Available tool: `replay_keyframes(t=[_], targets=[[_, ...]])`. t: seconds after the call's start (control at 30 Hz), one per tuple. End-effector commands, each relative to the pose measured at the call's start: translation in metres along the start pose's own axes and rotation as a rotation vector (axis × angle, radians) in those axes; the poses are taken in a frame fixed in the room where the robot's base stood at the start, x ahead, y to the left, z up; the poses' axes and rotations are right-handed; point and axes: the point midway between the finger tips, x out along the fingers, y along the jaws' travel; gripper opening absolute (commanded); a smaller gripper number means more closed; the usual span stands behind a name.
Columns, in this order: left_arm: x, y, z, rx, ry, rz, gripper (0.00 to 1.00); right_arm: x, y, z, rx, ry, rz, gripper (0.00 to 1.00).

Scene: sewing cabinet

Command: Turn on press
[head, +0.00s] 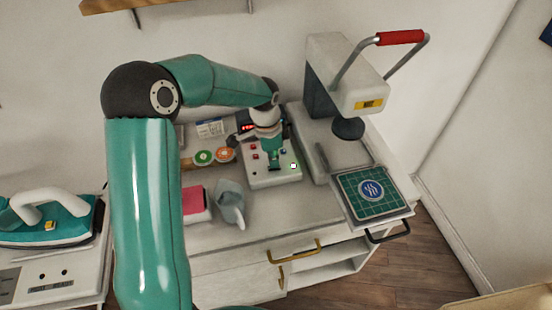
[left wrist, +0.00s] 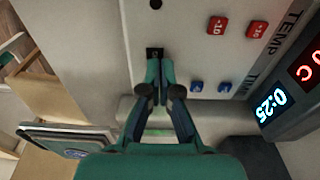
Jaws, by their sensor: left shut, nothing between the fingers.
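The white heat press (head: 345,75) stands at the back right of the cabinet, with a red-gripped handle (head: 400,37) raised over it. Its control box (head: 262,178) sits to its left, with red and blue buttons and a lit display. My left gripper (head: 275,165) is shut and empty, pointing down over the box's face. In the left wrist view, its fingertips (left wrist: 158,65) are right by a small black switch (left wrist: 154,52). I cannot tell whether they touch it or which way it is set. The display (left wrist: 270,104) reads 0:25. My right gripper is not in view.
A green gridded square with a blue emblem (head: 370,189) lies on the pull-out platen at the right. A pink block (head: 196,200), a grey jug-like object (head: 231,203) and round spools (head: 204,157) stand left of the box. An iron (head: 45,220) is at the far left.

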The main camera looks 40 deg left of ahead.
Motion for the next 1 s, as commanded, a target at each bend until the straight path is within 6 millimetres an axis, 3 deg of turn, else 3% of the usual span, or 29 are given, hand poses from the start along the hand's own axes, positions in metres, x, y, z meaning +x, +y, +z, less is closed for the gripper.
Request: replay_keyframes(t=[0.37, 0.6, 0.7, 1.0], targets=[[-0.009, 0.0, -0.002, 0.001, 0.001, 0.0, 0.0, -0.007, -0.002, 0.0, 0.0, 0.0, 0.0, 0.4], [-0.048, 0.0, -0.01, 0.0, 0.001, -0.001, 0.0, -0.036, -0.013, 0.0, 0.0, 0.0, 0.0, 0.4], [-0.062, 0.0, -0.016, 0.0, 0.005, -0.005, 0.0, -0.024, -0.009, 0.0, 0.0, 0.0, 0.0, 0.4], [-0.118, 0.0, -0.029, 0.0, 0.003, -0.002, 0.0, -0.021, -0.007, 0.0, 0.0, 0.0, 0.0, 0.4]])
